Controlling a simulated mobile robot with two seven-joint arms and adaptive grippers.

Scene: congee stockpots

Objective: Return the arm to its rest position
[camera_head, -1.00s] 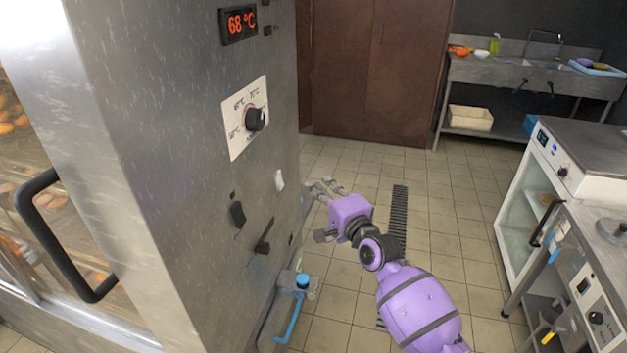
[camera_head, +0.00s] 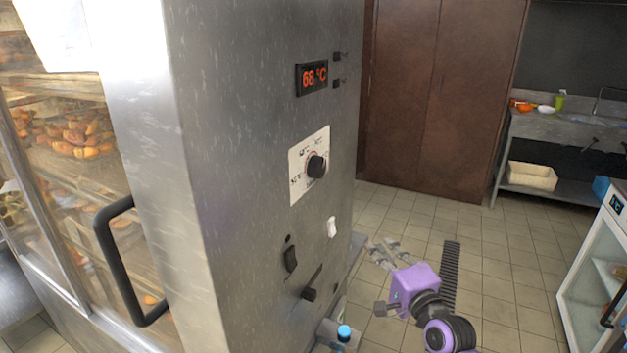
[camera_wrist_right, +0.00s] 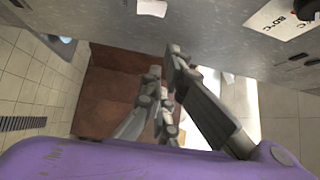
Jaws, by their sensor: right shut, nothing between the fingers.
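My right arm is purple and reaches in from the lower right of the head view. Its grey gripper (camera_head: 380,252) is beside the right edge of the steel cabinet, near the white switch (camera_head: 332,227), with nothing held. In the wrist view the gripper's fingers (camera_wrist_right: 165,68) are close together and empty, with the brown doors behind them. I cannot tell from the head view how wide the gap to the cabinet is. My left gripper is not in view.
The tall steel cabinet (camera_head: 240,170) fills the left and middle, with a 68 °C display (camera_head: 312,77), a dial (camera_head: 316,167) and a black door handle (camera_head: 118,265). A glass-fronted unit (camera_head: 600,270) stands at the right. Tiled floor (camera_head: 500,250) lies open between.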

